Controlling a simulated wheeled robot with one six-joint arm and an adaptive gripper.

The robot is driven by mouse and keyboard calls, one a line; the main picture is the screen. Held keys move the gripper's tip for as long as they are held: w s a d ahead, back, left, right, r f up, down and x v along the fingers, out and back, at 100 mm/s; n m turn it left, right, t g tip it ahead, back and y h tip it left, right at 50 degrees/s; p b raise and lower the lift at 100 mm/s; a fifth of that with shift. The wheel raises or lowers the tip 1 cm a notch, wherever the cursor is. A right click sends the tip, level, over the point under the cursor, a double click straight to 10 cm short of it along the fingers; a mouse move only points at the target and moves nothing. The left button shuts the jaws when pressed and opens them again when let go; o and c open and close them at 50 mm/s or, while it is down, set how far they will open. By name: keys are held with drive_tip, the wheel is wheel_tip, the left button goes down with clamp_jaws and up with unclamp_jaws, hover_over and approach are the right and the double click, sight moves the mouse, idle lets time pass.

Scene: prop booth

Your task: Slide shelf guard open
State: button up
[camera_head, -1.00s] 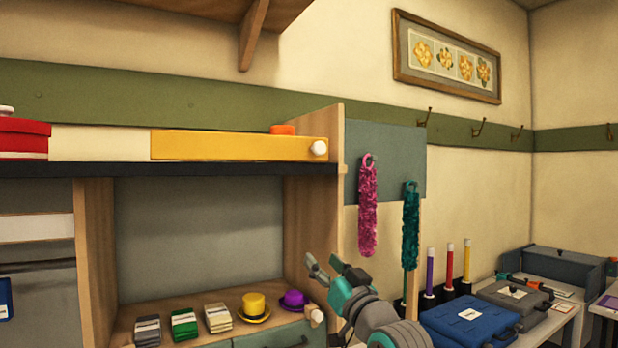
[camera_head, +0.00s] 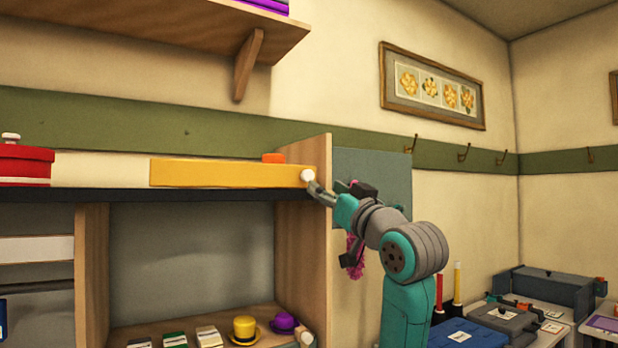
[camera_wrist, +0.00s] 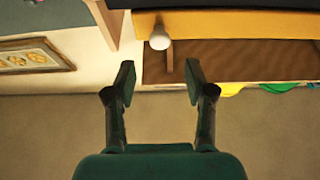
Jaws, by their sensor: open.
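The shelf guard is a long yellow panel (camera_head: 230,173) on the front edge of the upper shelf, covering its right part. A white round knob (camera_head: 308,175) sits at its right end. My gripper (camera_head: 325,190) is raised to shelf height, with its fingers right by the knob in the head view. In the wrist view the yellow guard (camera_wrist: 235,23) runs along the top. The knob (camera_wrist: 160,40) shows beyond and between the two open fingers of my gripper (camera_wrist: 158,80), apart from them.
A red box (camera_head: 25,165) stands at the left of the shelf, and an orange item (camera_head: 273,158) shows behind the guard. The wooden side panel (camera_head: 303,230) and grey board (camera_head: 372,180) stand close to my arm. Hats and bundles lie on the lower shelf.

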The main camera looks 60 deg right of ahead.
sight(309, 175)
drive_tip(key=x, duration=0.8)
clamp_jaws()
